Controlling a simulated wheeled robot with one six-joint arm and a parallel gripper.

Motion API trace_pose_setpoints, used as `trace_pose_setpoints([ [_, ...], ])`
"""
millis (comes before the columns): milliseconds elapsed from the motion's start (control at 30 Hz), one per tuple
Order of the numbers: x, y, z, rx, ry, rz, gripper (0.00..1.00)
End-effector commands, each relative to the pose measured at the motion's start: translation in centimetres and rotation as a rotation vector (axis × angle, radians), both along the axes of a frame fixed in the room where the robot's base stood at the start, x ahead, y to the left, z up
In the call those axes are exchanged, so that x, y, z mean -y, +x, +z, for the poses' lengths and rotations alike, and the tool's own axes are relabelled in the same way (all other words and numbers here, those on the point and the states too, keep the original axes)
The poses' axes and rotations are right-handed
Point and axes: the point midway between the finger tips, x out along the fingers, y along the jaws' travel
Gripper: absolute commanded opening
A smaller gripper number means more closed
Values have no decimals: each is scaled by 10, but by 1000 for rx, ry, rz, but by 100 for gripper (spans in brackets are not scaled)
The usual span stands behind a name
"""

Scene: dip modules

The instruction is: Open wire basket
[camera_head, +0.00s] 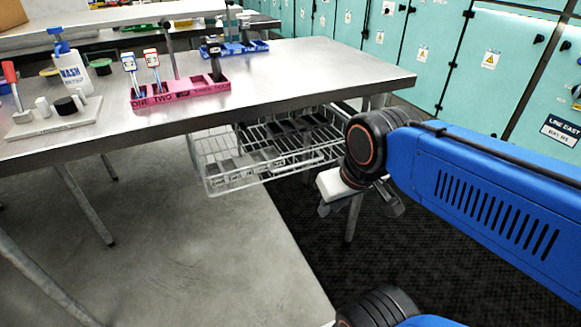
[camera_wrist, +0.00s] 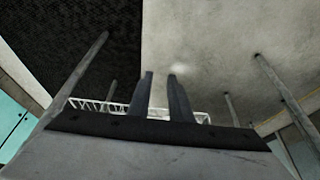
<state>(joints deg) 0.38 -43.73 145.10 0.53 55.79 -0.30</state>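The wire basket (camera_head: 232,183) hangs under the steel table, a pale wire frame with dark flat items lying inside toward its right part. I cannot tell how far it is slid out. My gripper (camera_head: 362,203) is to the right of the basket, below the tabletop's level, and does not visibly touch it. In the wrist view my gripper (camera_wrist: 162,90) shows two dark fingers apart with an empty gap between them. The basket's white wire rim (camera_wrist: 92,104) shows beyond the fingers, partly hidden by the gripper body.
The steel table (camera_head: 300,75) carries a pink rack (camera_head: 180,93), a blue rack (camera_head: 240,48), a wash bottle (camera_head: 74,72) and a white board (camera_head: 50,120). A table leg (camera_head: 353,218) stands near my gripper. Teal cabinets (camera_head: 430,50) line the back. The floor in front is clear.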

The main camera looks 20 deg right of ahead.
Motion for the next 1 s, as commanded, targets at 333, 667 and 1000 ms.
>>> trace_pose_setpoints([
  [333, 2, 24, -13, -227, 153, -108, 19],
  [667, 9, 60, -22, -430, 390, -214, 19],
  [1000, 35, 107, -26, -564, 690, -307, 19],
])
